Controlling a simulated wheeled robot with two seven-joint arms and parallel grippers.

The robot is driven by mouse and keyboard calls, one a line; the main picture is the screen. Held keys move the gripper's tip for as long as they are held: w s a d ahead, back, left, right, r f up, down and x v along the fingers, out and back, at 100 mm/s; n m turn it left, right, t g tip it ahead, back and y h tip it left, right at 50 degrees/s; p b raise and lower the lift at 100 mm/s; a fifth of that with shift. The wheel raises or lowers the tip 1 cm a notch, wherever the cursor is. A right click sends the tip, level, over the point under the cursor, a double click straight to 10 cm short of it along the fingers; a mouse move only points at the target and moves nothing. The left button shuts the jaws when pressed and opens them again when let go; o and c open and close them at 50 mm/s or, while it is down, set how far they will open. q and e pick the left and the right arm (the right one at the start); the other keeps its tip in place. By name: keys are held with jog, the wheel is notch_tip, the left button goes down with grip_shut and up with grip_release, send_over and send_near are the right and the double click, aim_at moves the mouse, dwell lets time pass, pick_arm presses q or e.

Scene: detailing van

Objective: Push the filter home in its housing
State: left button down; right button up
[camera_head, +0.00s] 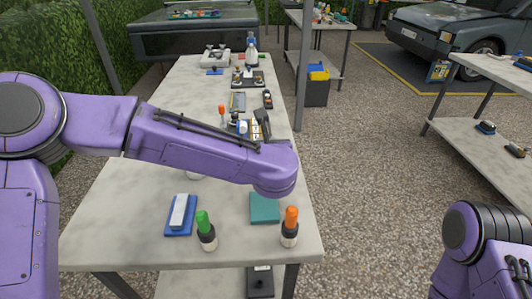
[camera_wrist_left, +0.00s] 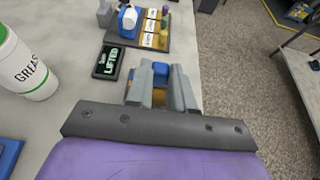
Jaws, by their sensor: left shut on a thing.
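My left gripper (camera_wrist_left: 160,78) shows in the left wrist view, its grey fingers closed on a small blue piece (camera_wrist_left: 160,68). A yellow-brown part shows low between the fingers. I cannot tell for sure whether the blue piece is the filter, or how deep it sits in a housing. A black display (camera_wrist_left: 112,61) beside the fingers reads "LIFTED" in green. In the head view my purple left arm crosses the bench and hides the left gripper and what it holds. My right gripper is out of view.
The bench (camera_head: 110,215) holds a tray with a blue-and-white part (camera_wrist_left: 127,19) and labelled pieces beyond the gripper. A white grease can (camera_wrist_left: 25,65) stands to the left. Green-topped (camera_head: 206,232) and orange-topped (camera_head: 290,228) bottles and a teal block (camera_head: 264,208) stand nearer me.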

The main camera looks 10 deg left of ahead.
pick_arm(q)
jog(key=shift+f+b, duration=0.4)
jog(key=shift+f, duration=0.05)
dwell(0.6)
jog(key=c, duration=0.9)
grip_release()
